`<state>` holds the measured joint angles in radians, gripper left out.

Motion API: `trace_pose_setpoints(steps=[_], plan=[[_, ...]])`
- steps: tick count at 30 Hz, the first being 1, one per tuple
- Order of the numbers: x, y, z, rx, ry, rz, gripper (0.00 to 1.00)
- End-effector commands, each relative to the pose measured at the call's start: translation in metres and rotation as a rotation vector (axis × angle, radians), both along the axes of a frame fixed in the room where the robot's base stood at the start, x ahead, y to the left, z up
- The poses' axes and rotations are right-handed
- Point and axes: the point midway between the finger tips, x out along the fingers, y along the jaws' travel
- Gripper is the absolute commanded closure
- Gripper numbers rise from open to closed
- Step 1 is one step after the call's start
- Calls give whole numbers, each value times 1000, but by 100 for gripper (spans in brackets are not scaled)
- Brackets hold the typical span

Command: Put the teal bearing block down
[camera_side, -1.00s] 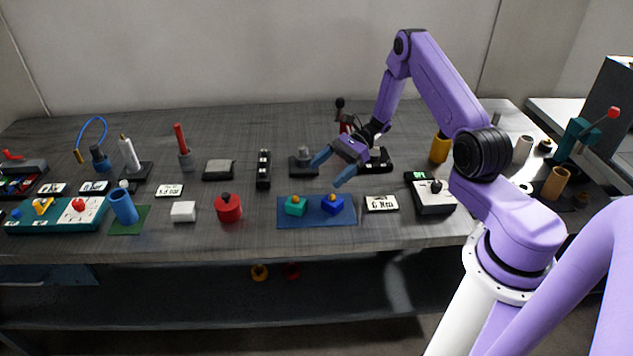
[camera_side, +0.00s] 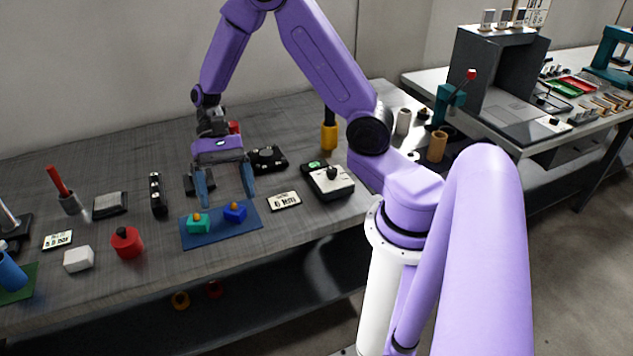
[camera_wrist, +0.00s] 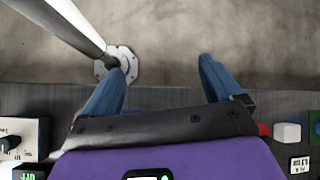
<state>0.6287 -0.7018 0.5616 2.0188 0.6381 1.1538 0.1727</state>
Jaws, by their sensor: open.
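The teal bearing block (camera_side: 198,224), with an orange knob on top, sits on the left part of a blue mat (camera_side: 222,235). A blue block (camera_side: 235,211) sits on the same mat to its right. My gripper (camera_side: 226,200) is open above and behind the mat, with its fingers spread and pointing down. I see nothing between the fingers. In the wrist view my gripper (camera_wrist: 160,80) is also open and empty. The teal block does not show there.
A red knobbed cylinder (camera_side: 127,243) and a white block (camera_side: 78,259) stand left of the mat. A label card (camera_side: 285,201) and a white-topped control box (camera_side: 328,181) lie to the right. The table's front edge is close to the mat.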

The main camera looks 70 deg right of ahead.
Motion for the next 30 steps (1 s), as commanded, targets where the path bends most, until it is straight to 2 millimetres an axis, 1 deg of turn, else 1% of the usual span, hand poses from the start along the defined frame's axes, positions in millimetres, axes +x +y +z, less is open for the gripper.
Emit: trace_pose_setpoints(steps=[1, 3, 8, 12, 14, 18, 21, 24, 27, 30], plan=[[-14, 7, 9, -17, -43, 93, 8], [-32, 14, 17, -39, -102, 220, 8], [-75, 24, 35, -75, -240, 508, 8], [-109, 25, 49, -89, -372, 757, 8], [-123, 24, 54, -91, -432, 864, 8], [-153, 19, 64, -82, -573, 1105, 8], [-171, 15, 70, -66, -674, 1264, 8], [-184, 10, 74, -48, -758, 1393, 8], [-193, 7, 76, -33, -820, 1481, 8], [-197, 6, 78, -23, -854, 1531, 8]])
